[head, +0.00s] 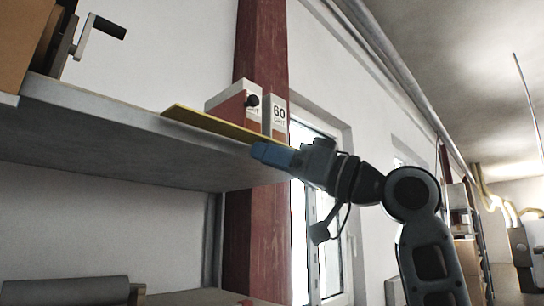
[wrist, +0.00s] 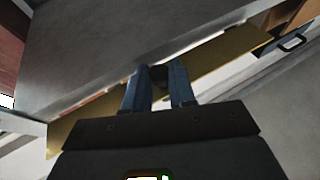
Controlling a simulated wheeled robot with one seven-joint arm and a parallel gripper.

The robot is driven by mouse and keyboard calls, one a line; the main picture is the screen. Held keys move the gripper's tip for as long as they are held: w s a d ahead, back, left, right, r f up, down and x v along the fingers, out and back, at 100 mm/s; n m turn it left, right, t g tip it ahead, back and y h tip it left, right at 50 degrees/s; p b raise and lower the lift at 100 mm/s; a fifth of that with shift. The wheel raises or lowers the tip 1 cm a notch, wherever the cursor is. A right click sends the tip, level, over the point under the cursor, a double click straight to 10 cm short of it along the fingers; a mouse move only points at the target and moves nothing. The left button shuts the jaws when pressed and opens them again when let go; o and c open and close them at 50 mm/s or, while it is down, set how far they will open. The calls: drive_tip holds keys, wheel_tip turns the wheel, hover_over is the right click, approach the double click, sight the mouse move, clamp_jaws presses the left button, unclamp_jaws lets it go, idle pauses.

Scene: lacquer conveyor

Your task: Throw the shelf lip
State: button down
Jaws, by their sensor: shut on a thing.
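The shelf lip, a long yellow strip (head: 205,122), runs along the front edge of the grey shelf (head: 110,128) and stands slanted in the head view. It also shows in the wrist view (wrist: 215,58), passing behind my fingers on both sides. My gripper (head: 262,152) has blue fingers that reach the lip near its right end in the head view. In the wrist view the fingers (wrist: 160,84) close around a small dark piece at the middle of the strip. The exact contact is partly hidden by the fingers.
Boxes marked 60 (head: 278,117) stand on the shelf behind the lip, with a dark round knob (head: 253,100) in front of them. A red column (head: 258,50) rises behind. A crank device (head: 80,40) sits at the shelf's left. A dark roll (head: 65,290) lies below.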

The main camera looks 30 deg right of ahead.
sight(253, 140)
drive_tip(key=shift+r, duration=0.15)
drive_tip(key=r+m+g+h, duration=0.1)
drive_tip(key=s+r+m+g+h+p, duration=0.1)
drive_tip(key=g+h, duration=0.1)
drive_tip(key=shift+d, duration=0.2)
wheel_tip(253, 140, up, 2)
drive_tip(key=m+g+h, duration=0.1)
drive_tip(key=g+h, duration=0.1)
drive_tip(key=g, duration=0.1)
drive_tip(key=shift+r+g+h, duration=0.15)
drive_tip(key=shift+g+h, duration=0.15)
drive_tip(key=shift+w+r+m+g+h, duration=0.15)
drive_tip(key=shift+r+m+g+h, duration=0.45)
drive_tip(key=shift+g, duration=0.5)
drive_tip(key=shift+w+a+r+m+g+h, duration=0.15)
drive_tip(key=shift+r+g+h, duration=0.15)
drive_tip(key=shift+g, duration=0.3)
drive_tip(key=shift+w+d+r+m+g+h, duration=0.1)
drive_tip(key=shift+w+r+m+g+h, duration=0.15)
drive_tip(key=shift+g, duration=0.35)
drive_tip(key=g, duration=0.1)
drive_tip(key=r+g+h, duration=0.1)
drive_tip(key=shift+w+a+g, duration=0.25)
drive_tip(key=shift+w+g, duration=0.05)
drive_tip(key=shift+w, duration=0.05)
drive_tip(key=shift+w+a+r+m+g, duration=0.15)
drive_tip(key=shift+w+m+g, duration=0.15)
drive_tip(key=shift+g, duration=0.3)
drive_tip(key=shift+h, duration=0.25)
